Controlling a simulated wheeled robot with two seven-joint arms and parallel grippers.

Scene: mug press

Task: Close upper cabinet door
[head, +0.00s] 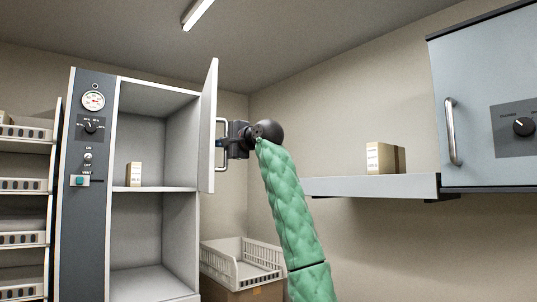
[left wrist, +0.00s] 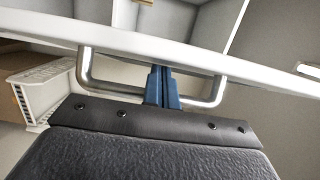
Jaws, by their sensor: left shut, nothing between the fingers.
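The upper cabinet door (head: 209,128) stands open at the right side of the cabinet's upper compartment and shows almost edge-on. Its silver handle (head: 226,122) is on the right-hand face. In the left wrist view the white door edge (left wrist: 190,52) crosses the picture, with the handle (left wrist: 86,73) in front of it. My left gripper (head: 221,143) is at the handle, its blue fingers (left wrist: 160,86) shut together with nothing between them. The fingers lie between the handle's two legs and point at the door. Whether they touch it I cannot tell.
The upper compartment holds a small box (head: 134,174); the lower one looks empty. A white basket (head: 243,263) stands below, right of the cabinet. A shelf (head: 370,187) with a box (head: 385,158) and a grey cabinet (head: 481,100) are at the right. A rack (head: 25,185) stands left.

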